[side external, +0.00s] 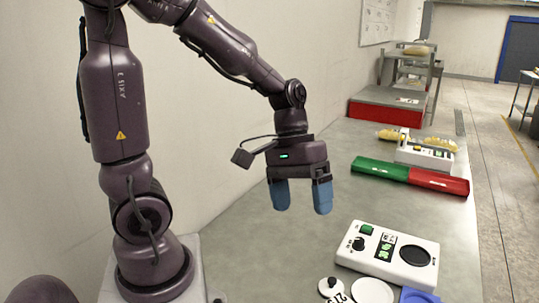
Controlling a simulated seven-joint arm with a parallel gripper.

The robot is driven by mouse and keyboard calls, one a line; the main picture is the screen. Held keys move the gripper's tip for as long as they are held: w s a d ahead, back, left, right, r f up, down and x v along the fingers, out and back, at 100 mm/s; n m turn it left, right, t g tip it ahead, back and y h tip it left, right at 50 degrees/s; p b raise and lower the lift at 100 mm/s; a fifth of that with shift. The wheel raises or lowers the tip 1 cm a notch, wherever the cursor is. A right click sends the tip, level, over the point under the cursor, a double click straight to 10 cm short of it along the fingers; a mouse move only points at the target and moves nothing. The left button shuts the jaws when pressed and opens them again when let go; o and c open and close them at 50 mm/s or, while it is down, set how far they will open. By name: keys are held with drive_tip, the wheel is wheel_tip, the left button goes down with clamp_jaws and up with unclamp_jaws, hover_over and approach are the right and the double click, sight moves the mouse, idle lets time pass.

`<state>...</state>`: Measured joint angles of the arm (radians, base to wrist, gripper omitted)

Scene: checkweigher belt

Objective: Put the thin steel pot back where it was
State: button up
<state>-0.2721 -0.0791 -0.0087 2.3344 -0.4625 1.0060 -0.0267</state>
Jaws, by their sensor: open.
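My gripper (301,207) hangs above the grey table (250,245), its two blue fingers pointing down, apart and with nothing between them. I cannot make out a thin steel pot in this view. A white device (372,268) with a black knob, a green display and a round black pad stands on the table, to the right of and below my gripper in the picture.
A green-and-red bar (408,176), another white unit (424,156) and a red-fronted box (385,113) are farther back. A wall runs along the left.

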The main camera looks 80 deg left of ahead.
drive_tip(key=s+r+m+t+y, duration=0.4)
drive_tip(key=s+r+m+t, duration=0.1)
drive_tip(key=r, duration=0.3)
drive_tip(key=shift+s+r+m, duration=0.25)
drive_tip(key=shift+r+m, duration=0.05)
drive_tip(key=shift+m, duration=0.4)
idle(0.3)
